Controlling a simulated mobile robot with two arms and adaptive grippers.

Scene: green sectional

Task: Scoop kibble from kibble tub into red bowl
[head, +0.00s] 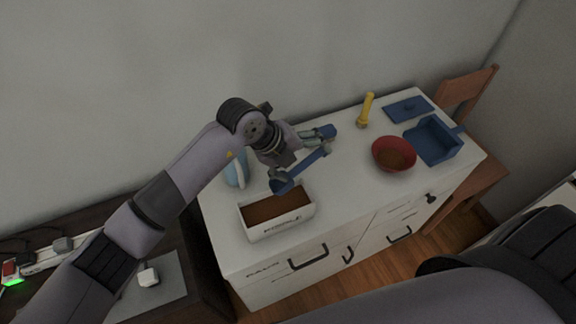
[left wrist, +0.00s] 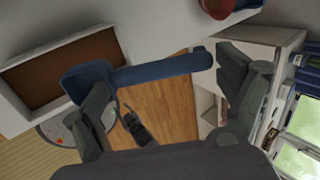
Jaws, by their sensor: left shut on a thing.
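The kibble tub (head: 268,228), a white open box with brown kibble, stands at the front left of the white cabinet top. It also shows at the left of the left wrist view (left wrist: 104,43). My left gripper (head: 304,164) is shut on a blue scoop (head: 309,163), which shows across the left wrist view (left wrist: 165,72). The scoop's head hangs above the tub's back edge; its contents cannot be made out. The red bowl (head: 380,143), with brown stuff inside, stands to the right. Part of it shows in the left wrist view (left wrist: 217,7). My right gripper is out of view.
A yellow item (head: 366,109) stands at the back. A light-blue item (head: 236,171) stands behind the tub. Cabinet top between tub and bowl is clear.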

